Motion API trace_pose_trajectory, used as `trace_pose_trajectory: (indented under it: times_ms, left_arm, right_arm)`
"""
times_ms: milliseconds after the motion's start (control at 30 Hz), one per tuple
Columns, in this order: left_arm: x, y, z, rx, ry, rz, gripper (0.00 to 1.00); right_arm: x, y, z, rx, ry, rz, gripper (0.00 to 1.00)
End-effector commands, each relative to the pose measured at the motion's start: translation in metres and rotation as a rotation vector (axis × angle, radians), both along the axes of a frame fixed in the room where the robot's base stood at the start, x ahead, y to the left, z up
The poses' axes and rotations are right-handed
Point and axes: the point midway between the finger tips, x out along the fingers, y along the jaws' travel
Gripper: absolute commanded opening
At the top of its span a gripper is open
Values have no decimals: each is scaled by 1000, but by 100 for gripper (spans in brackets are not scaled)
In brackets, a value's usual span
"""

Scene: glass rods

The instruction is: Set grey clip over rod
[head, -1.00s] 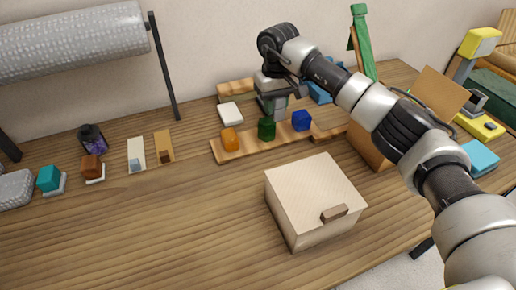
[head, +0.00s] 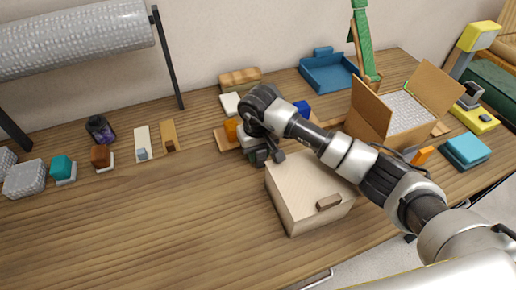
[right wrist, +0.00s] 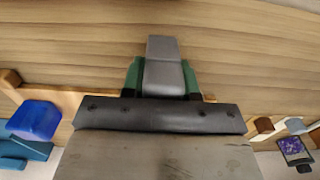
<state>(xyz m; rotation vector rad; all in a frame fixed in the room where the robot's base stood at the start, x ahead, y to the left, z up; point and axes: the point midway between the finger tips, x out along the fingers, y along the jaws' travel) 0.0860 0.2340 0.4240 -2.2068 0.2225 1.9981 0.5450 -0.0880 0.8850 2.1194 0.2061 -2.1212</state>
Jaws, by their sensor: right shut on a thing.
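My right gripper (right wrist: 165,78) is shut on a grey piece (right wrist: 164,50), which I take to be the grey clip. In the right wrist view it shows between dark green parts at both sides, and bare table lies beyond it. In the head view the gripper (head: 258,156) is low at the front edge of a wooden rack (head: 222,142), left of the pale box; the clip cannot be made out there. No glass rod can be told in either view. My left gripper is not in view.
The pale lidded box (head: 290,210) stands close to my right gripper. An orange block (head: 231,129) and a blue block (right wrist: 36,119) are on the rack. An open carton (head: 369,117) stands at the right. The table's front left is clear.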

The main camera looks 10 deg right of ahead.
Motion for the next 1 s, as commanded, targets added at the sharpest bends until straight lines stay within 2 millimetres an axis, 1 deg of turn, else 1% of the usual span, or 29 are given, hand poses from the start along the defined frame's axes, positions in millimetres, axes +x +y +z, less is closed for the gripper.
trace_pose_trajectory:
  times_ms: [200, 333, 367, 500, 767, 867, 933, 1000]
  left_arm:
    - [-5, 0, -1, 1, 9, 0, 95]
    - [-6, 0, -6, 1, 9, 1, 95]
    - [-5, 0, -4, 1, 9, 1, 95]
    - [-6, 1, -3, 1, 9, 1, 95]
    - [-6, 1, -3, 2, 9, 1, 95]
    - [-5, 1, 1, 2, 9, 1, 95]
    - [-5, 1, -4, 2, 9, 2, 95]
    - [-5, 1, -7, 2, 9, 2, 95]
  right_arm:
    - [0, 0, 0, 0, -2, 1, 6]
    - [0, 0, -4, -1, -1, 1, 6]
    - [0, 0, -3, 0, -1, 1, 34]
    - [0, 0, -2, 0, 0, 1, 55]
    - [0, 0, -2, 0, 0, 1, 55]
    - [1, 0, 3, 0, -2, 0, 55]
    - [1, -1, 9, -1, -4, 2, 55]
    - [2, -1, 22, -1, -6, 2, 55]
